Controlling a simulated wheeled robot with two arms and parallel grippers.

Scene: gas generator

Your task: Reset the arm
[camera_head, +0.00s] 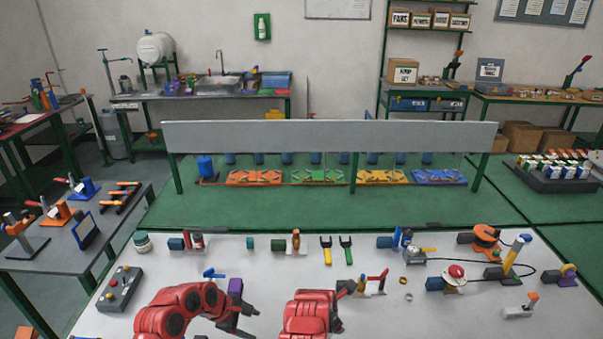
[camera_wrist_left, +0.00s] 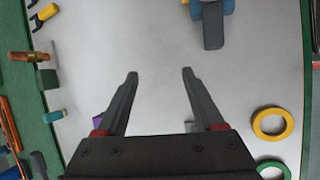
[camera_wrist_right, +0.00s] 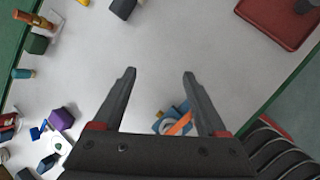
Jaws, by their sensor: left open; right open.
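My left gripper (camera_head: 247,322) is low over the near part of the white table, beside a purple block (camera_head: 235,288). In the left wrist view its two fingers (camera_wrist_left: 159,75) stand apart with nothing between them, over bare white tabletop. My right arm's red links show at the bottom middle of the head view, its fingertips hard to make out there. In the right wrist view my right gripper (camera_wrist_right: 160,75) is open and empty above bare tabletop. A blue piece with an orange bar (camera_wrist_right: 178,122) lies close beside its right finger.
The white table (camera_head: 330,260) holds several small tools and parts. A grey button box (camera_head: 119,288) is at left. A red and white button device (camera_head: 455,278) and an orange reel (camera_head: 486,236) are at right. A long grey panel (camera_head: 330,136) stands behind.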

